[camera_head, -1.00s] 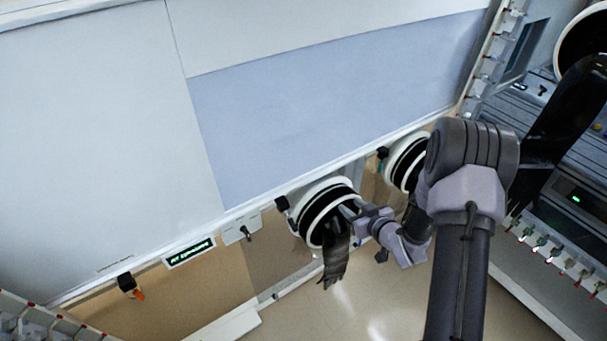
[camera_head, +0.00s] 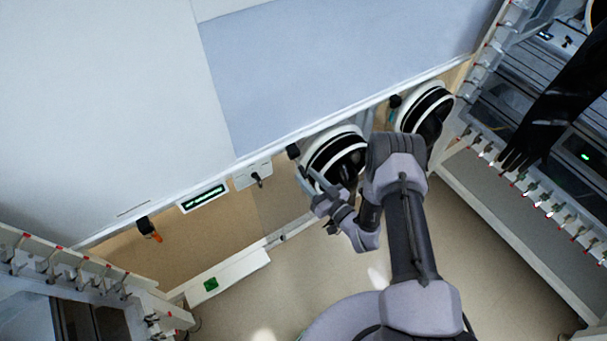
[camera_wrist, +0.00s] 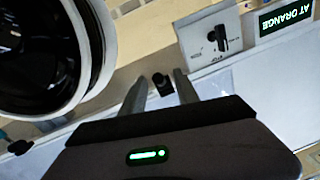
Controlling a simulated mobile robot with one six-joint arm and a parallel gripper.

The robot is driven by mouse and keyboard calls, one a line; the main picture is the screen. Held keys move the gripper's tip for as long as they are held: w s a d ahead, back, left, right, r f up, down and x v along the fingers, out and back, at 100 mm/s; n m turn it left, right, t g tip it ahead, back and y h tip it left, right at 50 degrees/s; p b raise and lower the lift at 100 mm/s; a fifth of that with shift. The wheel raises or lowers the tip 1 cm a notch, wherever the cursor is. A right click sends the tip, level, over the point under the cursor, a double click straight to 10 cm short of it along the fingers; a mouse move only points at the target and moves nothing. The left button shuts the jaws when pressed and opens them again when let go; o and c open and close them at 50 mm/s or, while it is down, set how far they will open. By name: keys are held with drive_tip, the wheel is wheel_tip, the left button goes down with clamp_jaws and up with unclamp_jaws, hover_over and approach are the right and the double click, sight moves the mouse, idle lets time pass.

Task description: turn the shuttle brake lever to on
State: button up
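A white switch plate (camera_head: 252,175) with a small black lever (camera_head: 257,180) sits on the bench's front edge. I take this to be the shuttle brake lever; its label is too small to read. In the wrist view the plate (camera_wrist: 203,27) and lever (camera_wrist: 217,38) show upside down at the upper right, beyond my fingers and apart from them. My gripper (camera_head: 318,190) is in front of the left glove port, right of the plate. In the wrist view my gripper (camera_wrist: 160,76) is open, with a black knob (camera_wrist: 162,85) showing between its fingers; contact cannot be told.
An orange-tipped black fitting (camera_head: 149,230) hangs farther left. Two round glove ports (camera_head: 338,140) (camera_head: 425,103) stand close to my arm. Floor (camera_head: 315,270) in front is open.

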drive_tip(key=shift+x, duration=1.2)
clamp_jaws()
idle(0.5)
